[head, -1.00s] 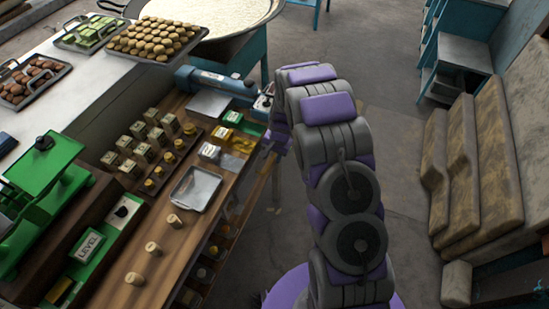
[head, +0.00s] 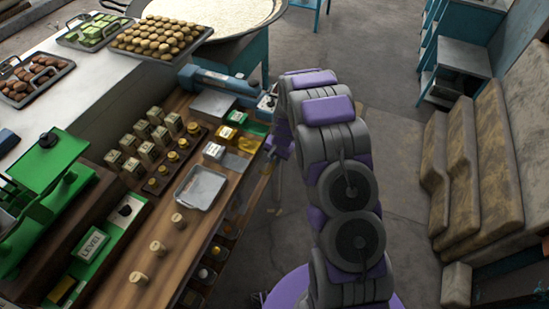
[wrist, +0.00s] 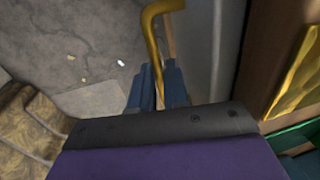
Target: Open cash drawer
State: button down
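In the wrist view, a curved brass handle (wrist: 152,40) runs down between the blue fingers of my gripper (wrist: 161,84). The fingers sit close on both sides of the bar and look shut on it. A grey panel (wrist: 205,45) lies just right of the handle, likely the drawer front. I cannot tell how far it stands out. In the head view, my gripper (head: 273,143) is at the right edge of the wooden counter (head: 120,285), partly hidden by my arm. The handle cannot be made out there.
A metal tray (head: 200,187), small weights and a blue cylinder (head: 222,82) sit on the counter. A green scale (head: 45,175) stands at left. Cushioned seats (head: 480,170) line the right side. The floor (head: 405,150) between is clear.

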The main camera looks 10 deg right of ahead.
jog(key=shift+w+d+r, duration=0.15)
jog(key=shift+d, duration=0.05)
jog(key=shift+a, duration=0.1)
jog(key=s+d, duration=1.1)
jog(key=d, duration=0.5)
jog(key=shift+s+d+r+p, duration=0.15)
jog(key=shift+d+r+p, duration=0.05)
jog(key=shift+d+p, duration=0.2)
jog(key=c, duration=1.6)
grip_release()
jog(key=o, duration=0.4)
jog(key=shift+s+f, duration=0.2)
jog(key=shift+f, duration=0.05)
jog(key=shift+o, duration=0.2)
jog(key=shift+a, duration=0.1)
notch_tip(320, 180, up, 17)
jog(key=s+d+p, duration=0.2)
jog(key=d, duration=0.1)
